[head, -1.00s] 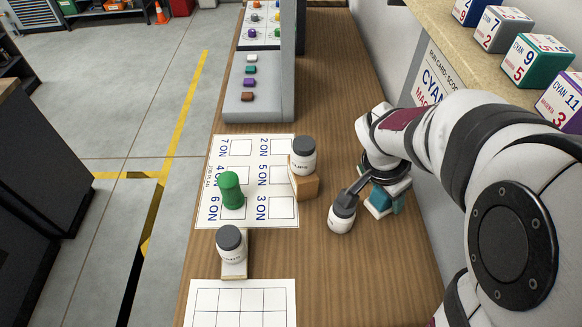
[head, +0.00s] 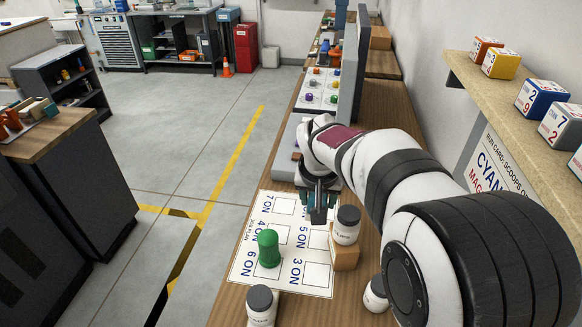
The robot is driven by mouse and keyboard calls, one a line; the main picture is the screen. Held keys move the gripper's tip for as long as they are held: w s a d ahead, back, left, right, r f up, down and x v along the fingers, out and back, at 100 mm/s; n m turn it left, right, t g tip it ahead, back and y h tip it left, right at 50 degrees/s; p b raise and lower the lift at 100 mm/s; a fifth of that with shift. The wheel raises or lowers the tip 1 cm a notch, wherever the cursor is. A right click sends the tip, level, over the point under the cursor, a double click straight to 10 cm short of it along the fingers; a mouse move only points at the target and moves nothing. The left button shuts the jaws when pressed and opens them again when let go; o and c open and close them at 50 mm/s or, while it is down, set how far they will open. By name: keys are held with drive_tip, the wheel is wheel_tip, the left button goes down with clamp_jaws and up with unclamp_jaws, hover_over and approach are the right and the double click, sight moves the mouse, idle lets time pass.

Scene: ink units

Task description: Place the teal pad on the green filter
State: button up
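The green filter (head: 268,250) is a rounded upright piece on the left side of the white printed card (head: 247,281). My gripper (head: 318,215) points down over the far part of the card, beyond and to the right of the green filter and apart from it. Its fingers look dark teal-grey. I cannot tell whether they are open or whether they hold anything. I cannot make out the teal pad for certain; my arm covers much of the grey panel's near end, where small coloured pads sat in the earlier view.
A dark-lidded white jar (head: 347,226) stands on a wooden block (head: 343,255) right of the card. Another jar (head: 262,305) stands at the near edge. A third (head: 376,296) is partly behind my arm. The grey panel (head: 285,160) stands beyond the card.

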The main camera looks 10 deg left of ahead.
hover_over(269, 233)
drive_tip(key=f, duration=0.6)
drive_tip(key=shift+d+f, duration=0.25)
drive_tip(key=shift+a+f, duration=0.15)
drive_tip(key=shift+f, duration=0.95)
drive_tip(key=shift+a+f, duration=0.15)
drive_tip(key=shift+f, duration=0.95)
drive_tip(key=o, duration=1.4)
drive_tip(key=shift+f, duration=0.1)
drive_tip(key=shift+c, duration=0.2)
